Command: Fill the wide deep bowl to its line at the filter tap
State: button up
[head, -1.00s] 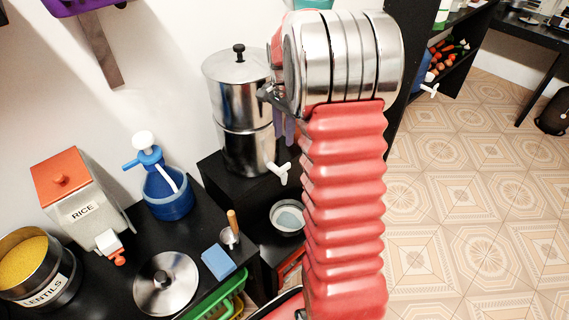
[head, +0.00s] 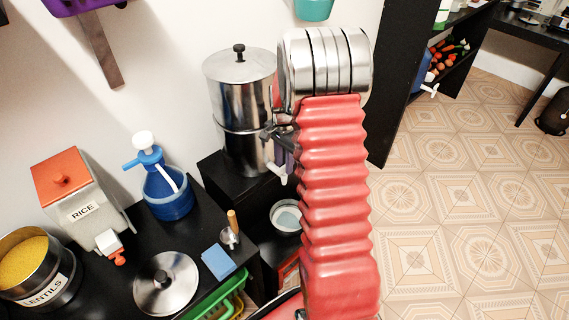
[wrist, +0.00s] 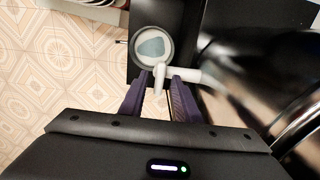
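The filter (head: 236,95) is a tall steel cylinder with a black-knobbed lid on a black stand. Its white tap (head: 276,173) is partly covered by my gripper in the head view and shows in the wrist view (wrist: 190,75). The bowl (head: 276,224), round with a pale rim, stands below the tap; it also shows in the wrist view (wrist: 134,52). A grey-blue patch shows inside it; I cannot make out the line or water level. My gripper (wrist: 160,80) is open, its purple fingers on either side of the tap's white lever. Contact is unclear.
On the black counter to the left are a steel lid (head: 180,290), a blue sponge (head: 218,261), a blue pump jug (head: 166,190), a rice bin (head: 75,200) and a lentils tin (head: 62,290). A black shelf (head: 400,80) stands at the right. Tiled floor is clear there.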

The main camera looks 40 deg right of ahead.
jog(key=shift+f, duration=0.25)
jog(key=shift+c, duration=0.5)
grip_shut()
